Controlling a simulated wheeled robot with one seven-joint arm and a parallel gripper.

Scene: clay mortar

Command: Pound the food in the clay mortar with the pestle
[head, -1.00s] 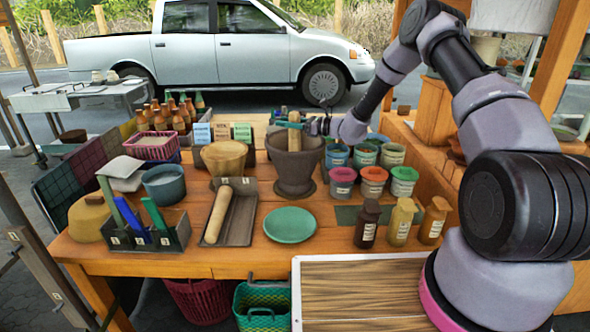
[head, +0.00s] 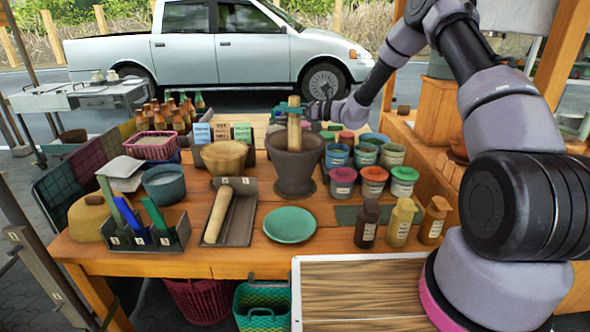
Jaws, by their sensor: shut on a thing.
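The dark clay mortar (head: 295,173) stands upright on the wooden table, right of centre. My gripper (head: 294,110) is above it, with its teal fingers shut on the upper part of a light wooden pestle (head: 294,135). The pestle is close to upright and its lower end is hidden inside the mortar. The food in the mortar is hidden by the rim, and I cannot tell whether the pestle touches it. Another pale wooden roller-like piece (head: 217,213) lies in a grey tray (head: 240,220) left of the mortar.
A green plate (head: 290,225) lies in front of the mortar. Small pots (head: 374,178) stand close on its right, with bottles (head: 402,222) nearer. A wooden bowl (head: 225,157) and a blue bowl (head: 165,184) stand to the left.

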